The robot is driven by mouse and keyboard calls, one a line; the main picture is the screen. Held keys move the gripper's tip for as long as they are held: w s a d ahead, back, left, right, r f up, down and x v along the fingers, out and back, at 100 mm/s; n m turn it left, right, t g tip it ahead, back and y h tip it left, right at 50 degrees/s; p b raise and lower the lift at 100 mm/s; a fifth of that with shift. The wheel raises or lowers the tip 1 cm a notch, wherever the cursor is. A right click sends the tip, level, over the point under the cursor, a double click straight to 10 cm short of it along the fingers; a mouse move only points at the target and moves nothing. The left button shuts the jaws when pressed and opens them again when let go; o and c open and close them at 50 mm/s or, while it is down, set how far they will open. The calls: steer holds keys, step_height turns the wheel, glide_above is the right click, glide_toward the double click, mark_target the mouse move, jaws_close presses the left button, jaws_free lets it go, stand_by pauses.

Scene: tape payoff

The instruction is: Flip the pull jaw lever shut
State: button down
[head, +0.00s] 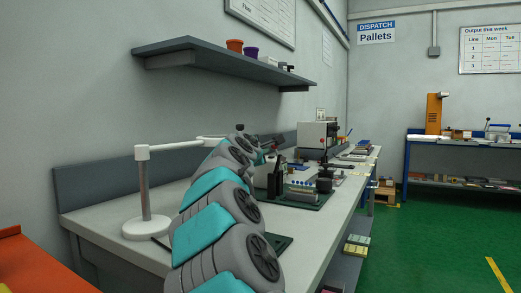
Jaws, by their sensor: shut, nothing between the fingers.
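My arm reaches from the bottom of the head view along the workbench (125,246). My gripper (278,144) is small and dark at its far end, and it is shut and empty. Just beyond and below it is a black and white bench fixture (275,181) on a dark green base plate (308,204). A darker upright unit (325,181) stands at the right of that plate. The pull jaw lever cannot be told apart at this size, so its position is unclear. I cannot tell whether the gripper touches anything.
A white post with a side arm (145,187) stands left of my arm. A grey shelf (215,62) with small pots hangs above. A box-shaped machine (318,135) stands farther along the bench. Green floor (430,235) is clear at right, before a blue bench (455,143).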

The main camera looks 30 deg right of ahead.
steer(key=shift+x, duration=0.8)
steer(key=shift+s+d+r+m+b, duration=0.2)
steer(key=shift+s+m+b, duration=0.2)
steer(key=shift+m+b, duration=0.25)
steer(key=s+m+b, duration=0.1)
steer(key=s+d+m+b, duration=0.1)
steer(key=b, duration=0.1)
steer(key=s+d+m+b, duration=0.1)
steer(key=m, duration=0.1)
steer(key=shift+s+d+r+t+h, duration=0.2)
steer(key=shift+s+r+t+h, duration=0.15)
steer(key=shift+s+t+h, duration=0.05)
steer(key=shift+m, duration=0.35)
steer(key=shift+s+d+f+b, duration=0.25)
steer(key=shift+s+d+f, duration=0.15)
steer(key=shift+s, duration=0.4)
steer(key=shift+s+d+f+b, duration=0.3)
steer(key=shift+s+d, duration=0.2)
steer(key=shift+s, duration=0.3)
steer(key=shift+s+d+f+b, duration=0.3)
steer(key=shift+s+d, duration=0.15)
steer(key=shift+s, duration=0.35)
steer(key=shift+s+d+f, duration=0.1)
